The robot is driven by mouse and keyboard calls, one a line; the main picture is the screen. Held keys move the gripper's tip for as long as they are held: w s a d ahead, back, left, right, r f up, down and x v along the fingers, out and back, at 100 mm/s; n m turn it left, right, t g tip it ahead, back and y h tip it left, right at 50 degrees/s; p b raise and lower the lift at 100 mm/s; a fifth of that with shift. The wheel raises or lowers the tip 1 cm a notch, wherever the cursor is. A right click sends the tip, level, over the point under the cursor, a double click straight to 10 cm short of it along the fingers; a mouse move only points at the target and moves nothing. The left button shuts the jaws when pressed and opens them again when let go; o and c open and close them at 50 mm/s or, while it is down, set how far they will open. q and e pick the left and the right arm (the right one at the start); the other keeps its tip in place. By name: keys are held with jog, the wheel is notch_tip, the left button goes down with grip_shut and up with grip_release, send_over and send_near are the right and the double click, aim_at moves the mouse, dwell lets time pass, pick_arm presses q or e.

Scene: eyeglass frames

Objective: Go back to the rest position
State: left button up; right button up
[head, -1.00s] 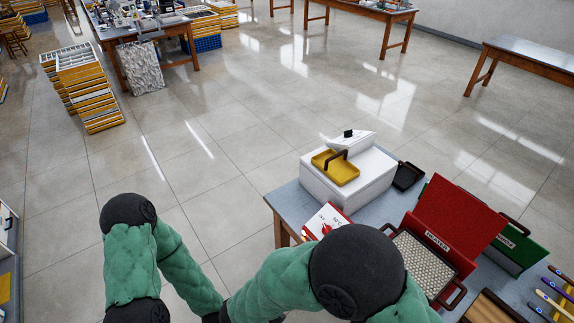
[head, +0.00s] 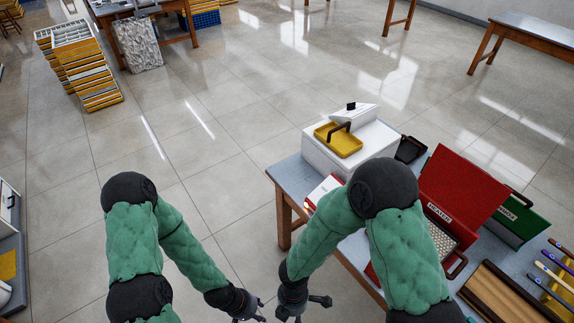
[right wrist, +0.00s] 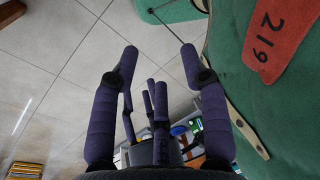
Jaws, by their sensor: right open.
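My left gripper (head: 252,311) hangs low at the bottom middle of the head view, over the floor. Its fingers are small and cut by the frame edge, so I cannot tell how far apart they are. My right gripper (head: 301,307) is just to its right, left of the table's front edge. In the right wrist view the right gripper (right wrist: 157,58) has its two purple fingers wide apart with nothing between them. Both forearms bend inward and the two grippers are close together, a small gap between them.
A blue-grey table (head: 287,178) at right bears a white box (head: 352,165) with a yellow tray (head: 338,140), a red HEATER case (head: 462,203), a green case (head: 518,218) and a wooden holder (head: 500,300). Stacked trays (head: 80,65) stand far left. The middle floor is clear.

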jog(key=w+d+f+m+t+y+b, duration=0.1)
jog(key=d+f+m, duration=0.3)
jog(key=m, duration=0.9)
jog(key=w+d+f+m+t+y+b, duration=0.1)
jog(key=d+f+m+y+b, duration=0.1)
jog(key=d+f+m, duration=0.2)
notch_tip(320, 180, down, 4)
jog(key=m, duration=0.8)
jog(key=shift+w+d+r+m+t+y, duration=0.2)
jog(key=shift+w+d+m+t+y, duration=0.1)
jog(key=shift+m+y, duration=0.1)
